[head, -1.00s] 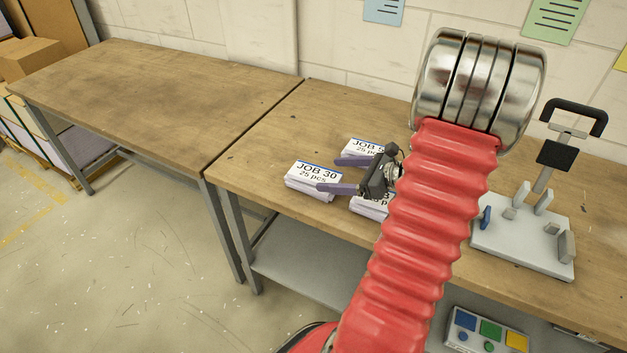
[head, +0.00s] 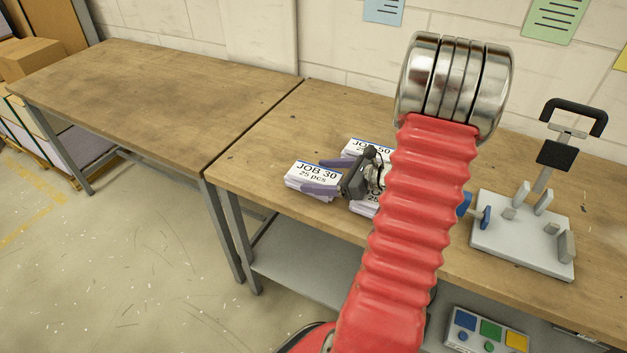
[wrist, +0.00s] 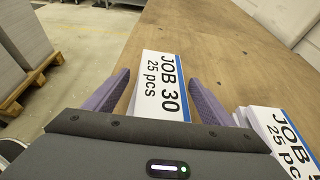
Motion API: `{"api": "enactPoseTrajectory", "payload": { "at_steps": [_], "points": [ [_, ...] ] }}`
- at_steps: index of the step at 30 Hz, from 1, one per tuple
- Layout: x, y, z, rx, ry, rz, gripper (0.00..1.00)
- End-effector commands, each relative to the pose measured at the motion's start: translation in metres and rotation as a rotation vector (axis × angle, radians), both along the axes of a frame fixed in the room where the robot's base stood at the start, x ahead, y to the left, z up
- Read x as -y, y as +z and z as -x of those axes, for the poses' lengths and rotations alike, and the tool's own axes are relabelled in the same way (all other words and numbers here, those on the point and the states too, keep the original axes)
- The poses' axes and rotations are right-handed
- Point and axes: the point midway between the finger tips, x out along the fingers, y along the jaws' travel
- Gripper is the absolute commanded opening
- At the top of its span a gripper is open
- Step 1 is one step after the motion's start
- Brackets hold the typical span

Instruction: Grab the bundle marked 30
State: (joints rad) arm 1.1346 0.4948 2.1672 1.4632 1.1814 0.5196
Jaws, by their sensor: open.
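The bundle marked JOB 30 (head: 313,176) is a white stack with a blue-edged label, lying near the front left of the right-hand bench. In the wrist view the same bundle (wrist: 160,85) lies between my two purple fingers, label up. My gripper (head: 322,176) is open, its fingers reaching toward the bundle from the right. In the wrist view my gripper (wrist: 160,92) has one finger on each side of the bundle, with gaps visible at least on the right. Whether the fingers are level with it is hard to tell.
A bundle marked 50 (head: 365,147) lies just behind, and another bundle (head: 366,203), its label partly hidden by my arm, lies to the right. A stitching fixture (head: 520,240) stands further right. The left bench (head: 150,95) is bare.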

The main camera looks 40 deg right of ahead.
Motion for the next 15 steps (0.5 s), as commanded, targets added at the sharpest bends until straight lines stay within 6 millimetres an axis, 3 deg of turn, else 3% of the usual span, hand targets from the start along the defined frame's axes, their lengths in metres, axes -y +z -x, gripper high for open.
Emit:
{"api": "enactPoseTrajectory", "payload": {
  "at_steps": [3, 15],
  "points": [
    [-0.0001, 0.0001, 0.0, 0.0, 0.0, 0.0, 0.75],
    [-0.0001, 0.0001, 0.0, 0.0, 0.0, 0.0, 0.47]
  ]
}}
